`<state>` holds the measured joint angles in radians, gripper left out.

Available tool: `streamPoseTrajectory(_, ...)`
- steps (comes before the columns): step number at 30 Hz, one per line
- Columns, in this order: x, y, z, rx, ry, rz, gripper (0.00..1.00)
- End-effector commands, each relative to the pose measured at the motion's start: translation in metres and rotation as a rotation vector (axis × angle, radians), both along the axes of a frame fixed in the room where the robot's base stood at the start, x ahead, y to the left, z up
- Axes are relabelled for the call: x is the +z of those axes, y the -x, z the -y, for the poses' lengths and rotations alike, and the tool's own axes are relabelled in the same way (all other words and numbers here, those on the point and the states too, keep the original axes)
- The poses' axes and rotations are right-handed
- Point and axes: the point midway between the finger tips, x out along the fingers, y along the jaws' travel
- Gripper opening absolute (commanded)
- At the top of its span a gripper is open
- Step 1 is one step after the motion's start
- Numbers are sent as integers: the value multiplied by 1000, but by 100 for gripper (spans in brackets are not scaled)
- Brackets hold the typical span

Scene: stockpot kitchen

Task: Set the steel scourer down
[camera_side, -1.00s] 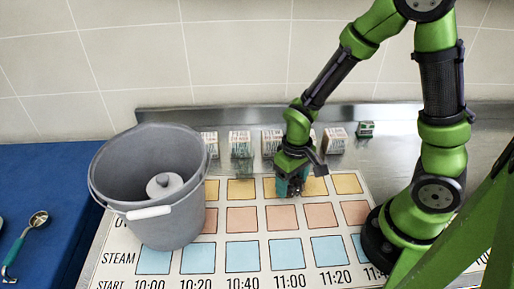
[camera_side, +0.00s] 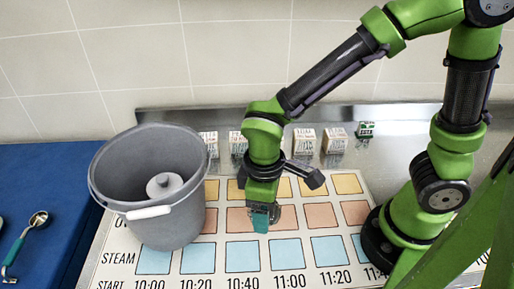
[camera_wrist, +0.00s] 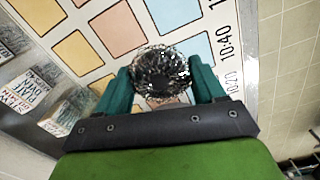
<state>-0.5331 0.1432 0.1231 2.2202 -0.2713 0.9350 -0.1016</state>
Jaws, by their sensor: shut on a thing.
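The steel scourer (camera_wrist: 160,72) is a dark, shiny tangle of wire, seen clearly in the wrist view. My gripper (camera_wrist: 162,86) is shut on it, with a teal finger on each side. In the side view my gripper (camera_side: 264,216) points down, low over the pink row of the chart, near its boundary with the blue row. The scourer is mostly hidden there by the fingers. I cannot tell whether it touches the chart. The white chart (camera_side: 300,233) has yellow, pink and blue squares; the blue row is marked STEAM, with times along the front.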

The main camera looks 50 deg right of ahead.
Motion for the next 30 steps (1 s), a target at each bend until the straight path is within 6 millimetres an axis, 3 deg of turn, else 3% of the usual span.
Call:
streamPoseTrajectory(3,-2,15,-30,155,-6,2,40)
streamPoseTrajectory(7,-8,20,-45,251,-14,9,40)
streamPoseTrajectory(22,-75,18,-43,261,-15,12,40)
streamPoseTrajectory(30,-82,18,-44,258,-17,16,40)
